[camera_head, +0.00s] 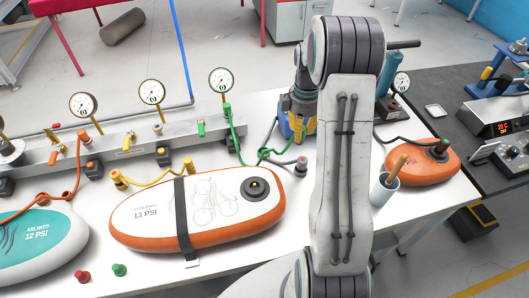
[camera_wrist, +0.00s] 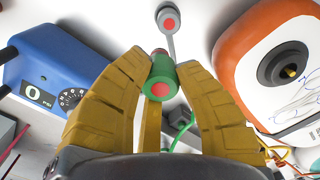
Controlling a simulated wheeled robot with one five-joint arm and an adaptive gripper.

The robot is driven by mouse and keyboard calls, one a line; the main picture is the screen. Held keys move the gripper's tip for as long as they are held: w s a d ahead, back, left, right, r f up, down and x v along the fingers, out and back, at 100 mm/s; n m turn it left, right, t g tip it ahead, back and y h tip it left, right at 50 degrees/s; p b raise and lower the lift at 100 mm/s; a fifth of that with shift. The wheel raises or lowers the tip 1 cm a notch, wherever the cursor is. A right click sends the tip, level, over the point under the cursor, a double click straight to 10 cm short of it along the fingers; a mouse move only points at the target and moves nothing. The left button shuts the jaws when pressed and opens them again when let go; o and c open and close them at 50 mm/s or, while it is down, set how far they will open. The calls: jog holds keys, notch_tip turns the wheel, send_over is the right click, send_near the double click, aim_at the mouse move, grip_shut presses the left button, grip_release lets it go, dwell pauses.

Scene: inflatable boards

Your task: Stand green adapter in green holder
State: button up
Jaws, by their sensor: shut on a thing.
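My gripper (camera_wrist: 160,85) has yellow fingers closed around the green adapter (camera_wrist: 162,75), whose red round end faces the wrist camera. In the head view my gripper (camera_head: 297,125) points down over the white table behind the orange-rimmed board, and the adapter is hidden there. I cannot clearly pick out the green holder. A small green piece (camera_head: 119,269) lies near the table's front edge beside a red one (camera_head: 83,277). A grey hose end with a red centre (camera_wrist: 169,19) is just beyond the adapter in the wrist view.
The white and orange board (camera_head: 145,222) fills the middle of the table, with a teal board (camera_head: 40,240) at left. A rail (camera_head: 120,145) with gauges runs behind. A white cup (camera_head: 383,188) and small orange board (camera_head: 420,168) are at right. A blue gauge box (camera_wrist: 55,60) stands near my gripper.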

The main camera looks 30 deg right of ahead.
jog(key=w+a+f, duration=0.2)
jog(key=w, duration=0.1)
jog(key=w+a+f, duration=0.2)
jog(key=w+a, duration=0.1)
jog(key=w+a+f, duration=0.2)
jog(key=f, duration=0.1)
jog(key=shift+w+a, duration=0.25)
jog(key=shift+w, duration=0.15)
jog(key=shift+f+b, duration=0.3)
jog(key=shift+f, duration=1.7)
jog(key=shift+f, duration=0.1)
jog(key=shift+f, duration=0.1)
jog(key=o, duration=1)
